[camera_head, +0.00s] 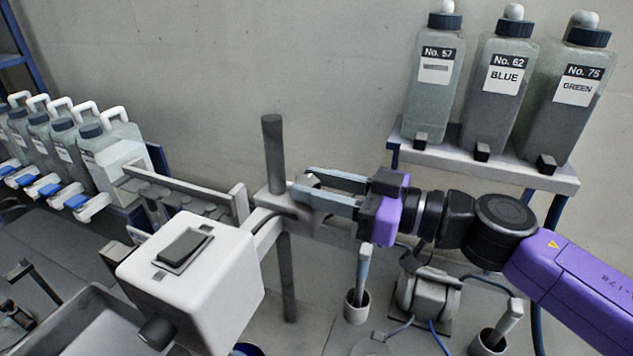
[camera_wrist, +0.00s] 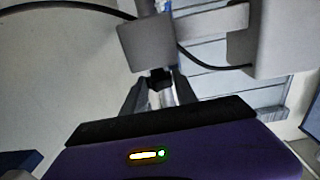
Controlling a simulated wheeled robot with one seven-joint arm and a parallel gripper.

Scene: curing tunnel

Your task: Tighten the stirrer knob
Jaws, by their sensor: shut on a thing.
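A grey clamp block (camera_head: 272,201) sits on a dark upright rod (camera_head: 273,150) and carries the white stirrer head (camera_head: 195,275) on a short arm. My gripper (camera_head: 306,184) reaches in from the right, with its two long fingers at the block's right side. In the wrist view, the dark stirrer knob (camera_wrist: 160,80) is between the fingertips, just in front of the clamp block (camera_wrist: 147,42). The gripper is shut on the knob. In the head view the fingers mostly hide the knob. How tight it is cannot be told.
A shelf (camera_head: 470,160) with large labelled bottles stands at the upper right, above my arm. Several bottles with white handles line the left. A metal basin (camera_head: 75,325) is at the lower left. Cups (camera_head: 356,306) and a small pump (camera_head: 428,295) stand below my gripper.

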